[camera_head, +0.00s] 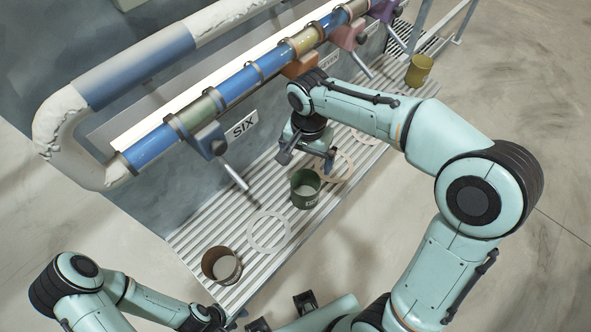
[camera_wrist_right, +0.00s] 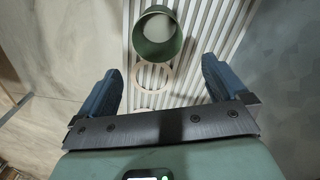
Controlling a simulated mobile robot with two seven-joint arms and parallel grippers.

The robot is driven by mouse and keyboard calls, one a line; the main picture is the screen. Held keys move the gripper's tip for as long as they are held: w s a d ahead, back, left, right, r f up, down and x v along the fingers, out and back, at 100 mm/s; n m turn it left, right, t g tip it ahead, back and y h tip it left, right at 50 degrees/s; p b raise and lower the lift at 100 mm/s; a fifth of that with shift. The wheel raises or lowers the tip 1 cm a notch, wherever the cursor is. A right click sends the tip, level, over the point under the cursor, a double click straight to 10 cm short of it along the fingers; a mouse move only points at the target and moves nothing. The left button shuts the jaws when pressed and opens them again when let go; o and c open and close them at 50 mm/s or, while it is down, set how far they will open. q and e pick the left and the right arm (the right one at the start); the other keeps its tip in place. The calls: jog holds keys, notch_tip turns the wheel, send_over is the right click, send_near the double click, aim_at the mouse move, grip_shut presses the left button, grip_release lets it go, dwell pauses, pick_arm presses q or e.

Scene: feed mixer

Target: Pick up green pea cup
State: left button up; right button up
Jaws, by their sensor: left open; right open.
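The green pea cup (camera_head: 305,202) stands upright on the slatted platform, between a pale ring and a tan ring; its inside looks light. In the right wrist view the green cup (camera_wrist_right: 150,47) is near the top centre, beyond the fingertips. My right gripper (camera_head: 307,160) is open and empty, just above and behind the cup in the head view. In the right wrist view its two blue fingers (camera_wrist_right: 160,82) are spread wide, with nothing between them but the platform and part of a ring. My left gripper (camera_head: 248,320) is at the bottom edge, open, partly cut off.
A brown cup (camera_head: 210,264) stands at the platform's near left end; a yellow cup (camera_head: 419,74) stands at the far right. A pale ring (camera_head: 255,240) lies on the slatted platform (camera_head: 196,241). Pipes with levers (camera_head: 236,178) overhang its left side. Open floor lies right.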

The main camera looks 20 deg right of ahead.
aim_at(305, 188)
jog(key=f, duration=0.4)
jog(key=s+f, duration=0.1)
jog(key=f, duration=0.2)
jog(key=shift+b, duration=0.4)
jog(key=shift+a+f, duration=0.15)
jog(key=shift+f, duration=1.45)
jog(key=shift+a+f, duration=0.1)
jog(key=shift+f, duration=1.45)
jog(key=shift+c, duration=0.3)
jog(key=c, duration=0.7)
